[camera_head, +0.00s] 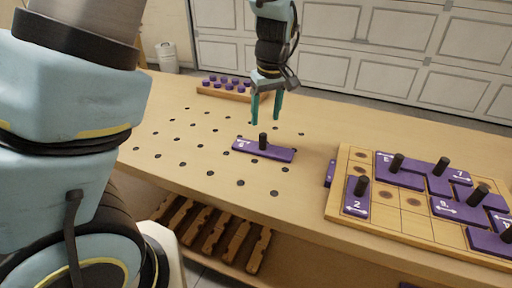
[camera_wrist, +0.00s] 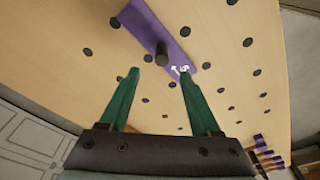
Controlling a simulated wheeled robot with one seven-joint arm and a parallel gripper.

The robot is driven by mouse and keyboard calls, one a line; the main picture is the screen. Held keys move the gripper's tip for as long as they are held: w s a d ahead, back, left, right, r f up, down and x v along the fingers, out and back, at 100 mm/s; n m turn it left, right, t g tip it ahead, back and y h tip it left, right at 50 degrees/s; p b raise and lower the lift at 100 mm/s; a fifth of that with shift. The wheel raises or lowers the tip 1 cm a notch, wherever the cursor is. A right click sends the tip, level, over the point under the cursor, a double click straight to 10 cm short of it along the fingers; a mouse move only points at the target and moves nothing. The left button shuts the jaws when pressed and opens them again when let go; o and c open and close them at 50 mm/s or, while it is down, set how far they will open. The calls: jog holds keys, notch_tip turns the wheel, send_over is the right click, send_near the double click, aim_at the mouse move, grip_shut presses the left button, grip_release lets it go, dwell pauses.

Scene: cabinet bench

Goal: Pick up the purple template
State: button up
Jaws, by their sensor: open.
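The purple template (camera_head: 280,153) is a flat bar with a black upright knob and white markings at one end. It lies on the wooden bench among dark holes. In the wrist view the template (camera_wrist: 183,42) lies beyond the fingertips, with its knob roughly ahead of the gap between them. My gripper (camera_head: 266,121) has green fingers and hangs above the bench, just behind the template in the head view. In the wrist view my gripper (camera_wrist: 158,76) is open, with nothing between its fingers.
A wooden board (camera_head: 405,222) with several purple knobbed pieces stands at the right. A small rack (camera_head: 222,92) of purple pegs stands at the back. Another purple piece (camera_head: 330,173) lies by the board. Wooden parts (camera_head: 212,235) sit on a shelf below. The bench around the template is clear.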

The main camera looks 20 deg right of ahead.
aim_at(263, 134)
jog(key=f, duration=0.3)
jog(key=shift+w+f, duration=0.15)
jog(key=shift+w, duration=0.1)
jog(key=shift+w+a+f+p, duration=0.15)
jog(key=shift+f+p, duration=0.55)
jog(key=shift+f, duration=2)
grip_shut()
